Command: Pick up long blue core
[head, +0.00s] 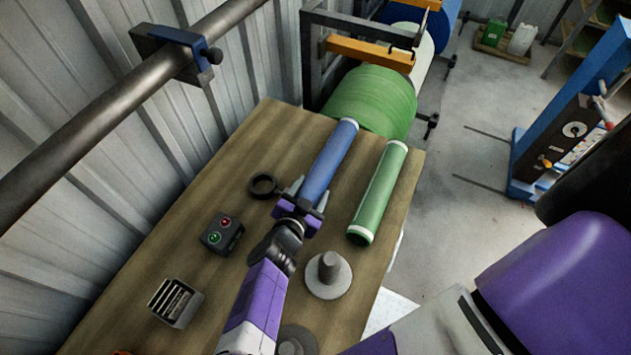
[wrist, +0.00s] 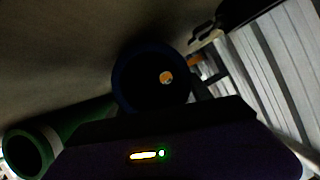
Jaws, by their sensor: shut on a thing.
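The long blue core (head: 329,163) is a blue tube with a pale far end, lying lengthwise over the wooden table (head: 210,180) in the head view. My gripper (head: 306,194) is shut on its near part, with a finger on each side. In the wrist view the core's open round end (wrist: 150,78) faces the camera, just beyond the dark gripper body (wrist: 160,140). I cannot tell from the head view whether the core touches the table.
A green tube with white ends (head: 379,192) lies to the right of the blue core. A black ring (head: 263,185), a button box (head: 221,233), a slotted metal box (head: 175,302) and a grey flanged hub (head: 328,274) stand around my arm. A green roll (head: 371,101) is beyond the table.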

